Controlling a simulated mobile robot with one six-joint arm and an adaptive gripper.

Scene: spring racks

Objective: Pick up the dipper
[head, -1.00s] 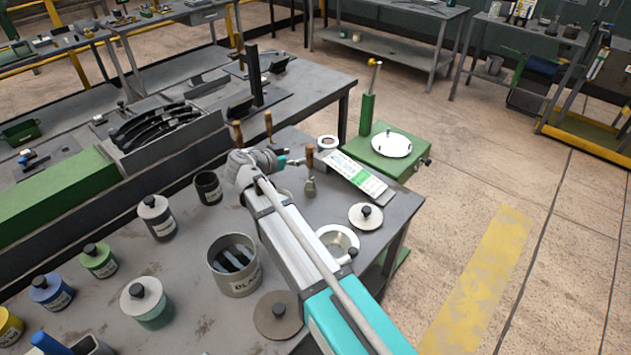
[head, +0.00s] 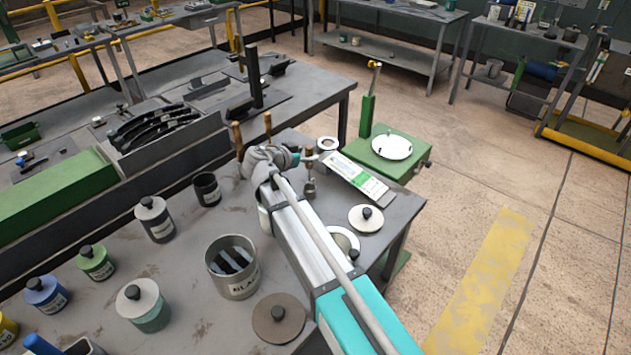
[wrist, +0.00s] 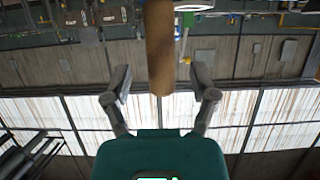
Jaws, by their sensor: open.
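The dipper (head: 309,187) stands upright on the near grey workbench, its metal foot below and its brown wooden handle on top. In the wrist view the handle (wrist: 160,45) comes down between the two fingers, with space on both sides. My gripper (head: 303,158) is at the handle's height in the head view. My fingers are open in the wrist view (wrist: 160,82) and hold nothing. The wrist view does not show the dipper's lower end.
Two more wooden handles (head: 237,135) (head: 267,122) stand behind my wrist. A can of dark bars (head: 232,280) and several paint pots stand in front and left.

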